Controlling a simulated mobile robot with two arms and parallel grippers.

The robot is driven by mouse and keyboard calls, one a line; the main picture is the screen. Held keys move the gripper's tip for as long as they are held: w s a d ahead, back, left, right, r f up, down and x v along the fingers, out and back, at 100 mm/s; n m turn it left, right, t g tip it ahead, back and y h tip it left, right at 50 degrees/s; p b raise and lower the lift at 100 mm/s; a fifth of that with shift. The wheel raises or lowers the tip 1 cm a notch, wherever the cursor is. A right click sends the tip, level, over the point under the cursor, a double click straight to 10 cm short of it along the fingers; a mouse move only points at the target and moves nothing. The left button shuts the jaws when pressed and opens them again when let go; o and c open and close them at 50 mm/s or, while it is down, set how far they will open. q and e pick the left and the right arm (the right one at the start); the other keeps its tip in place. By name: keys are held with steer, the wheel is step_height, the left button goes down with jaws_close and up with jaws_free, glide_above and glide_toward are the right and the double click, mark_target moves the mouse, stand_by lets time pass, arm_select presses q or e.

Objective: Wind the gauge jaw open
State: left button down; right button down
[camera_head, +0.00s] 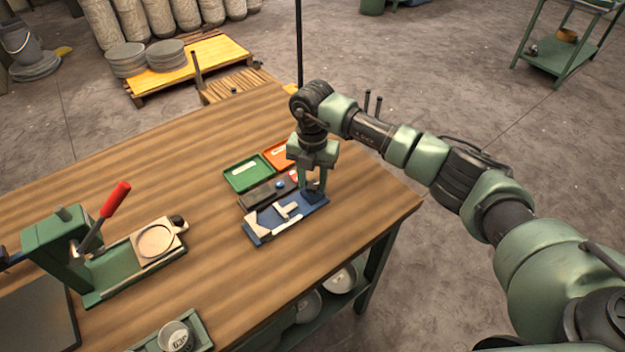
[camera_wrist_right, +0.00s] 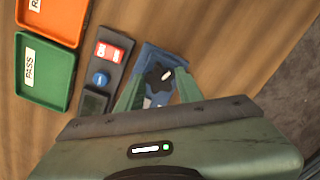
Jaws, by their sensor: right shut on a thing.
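The gauge is a blue base (camera_head: 262,237) with pale metal jaw pieces (camera_head: 287,211) on top, near the right end of the wooden table. A black lobed knob (camera_wrist_right: 158,78) sits at one end of the gauge in the wrist view. My right gripper (camera_head: 314,186) points down over the gauge's right end. Its green fingers (camera_wrist_right: 158,92) stand on both sides of the knob and are shut on it. In the head view the fingers mostly hide the knob. The width of the jaw gap is hard to tell.
A dark box with a blue button (camera_wrist_right: 99,79) and a red label lies beside the gauge. Behind it are a green PASS tray (camera_head: 247,174) and an orange tray (camera_head: 278,153). A green lever press (camera_head: 62,240) with a red handle stands at left. Bare table lies between.

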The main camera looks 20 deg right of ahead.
steer(key=n+b, duration=0.4)
steer(key=shift+f+n, duration=0.15)
steer(key=shift+n, duration=0.15)
steer(key=n+b, duration=0.5)
steer(key=n, duration=0.1)
steer(key=n+b, duration=0.3)
steer(key=n, duration=0.2)
steer(key=shift+n, duration=0.4)
steer(key=n+b, duration=0.2)
steer(key=n, duration=0.3)
steer(key=shift+r, duration=0.2)
steer(key=shift+n, duration=0.3)
steer(key=c, duration=0.9)
jaws_free()
